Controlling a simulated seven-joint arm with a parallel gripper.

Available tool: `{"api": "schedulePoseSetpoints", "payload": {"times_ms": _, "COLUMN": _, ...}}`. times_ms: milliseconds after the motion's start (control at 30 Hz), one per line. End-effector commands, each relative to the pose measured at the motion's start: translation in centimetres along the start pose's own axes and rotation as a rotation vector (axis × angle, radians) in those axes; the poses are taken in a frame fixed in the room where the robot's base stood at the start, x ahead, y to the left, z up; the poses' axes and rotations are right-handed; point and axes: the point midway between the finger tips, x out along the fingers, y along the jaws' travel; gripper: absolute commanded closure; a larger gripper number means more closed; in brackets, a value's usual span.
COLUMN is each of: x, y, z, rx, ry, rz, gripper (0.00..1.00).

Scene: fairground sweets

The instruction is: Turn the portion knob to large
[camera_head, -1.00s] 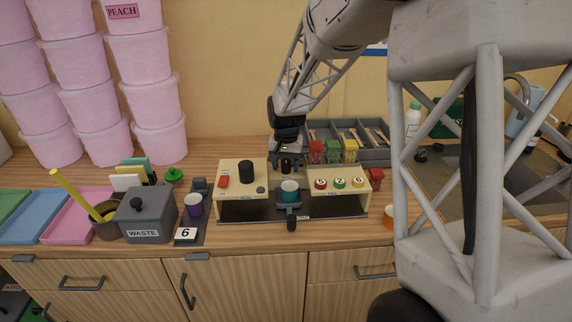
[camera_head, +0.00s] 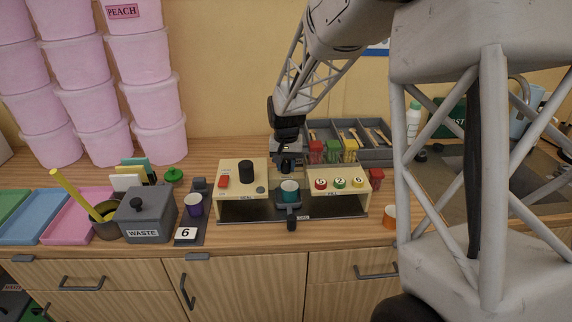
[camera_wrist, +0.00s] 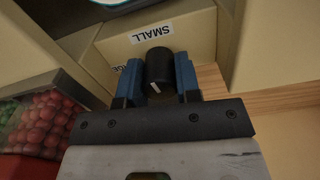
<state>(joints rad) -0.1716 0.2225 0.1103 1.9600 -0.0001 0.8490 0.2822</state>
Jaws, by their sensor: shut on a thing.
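The portion knob (camera_wrist: 159,68) is a short black cylinder with a white mark on its end. In the wrist view it sits between the two blue fingers of my gripper (camera_wrist: 157,75), which is shut on it. The white mark lies on the side of the knob nearer my wrist. A SMALL label (camera_wrist: 151,33) reads upside down beyond the knob. A second label (camera_wrist: 122,70), ending in GE, is mostly hidden by the left finger. In the head view my gripper (camera_head: 287,165) is behind the cream machine (camera_head: 239,201), and the knob is hidden there.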

Motion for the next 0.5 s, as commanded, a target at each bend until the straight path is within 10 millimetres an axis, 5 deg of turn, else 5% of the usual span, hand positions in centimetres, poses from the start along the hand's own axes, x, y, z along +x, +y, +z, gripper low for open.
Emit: {"api": "schedulePoseSetpoints", "payload": {"times_ms": 500, "x": 0.01, "y": 0.00, "z": 0.05, "rx": -0.431, "ry": -0.001, "rz": 0.000, "gripper": 0.93}}
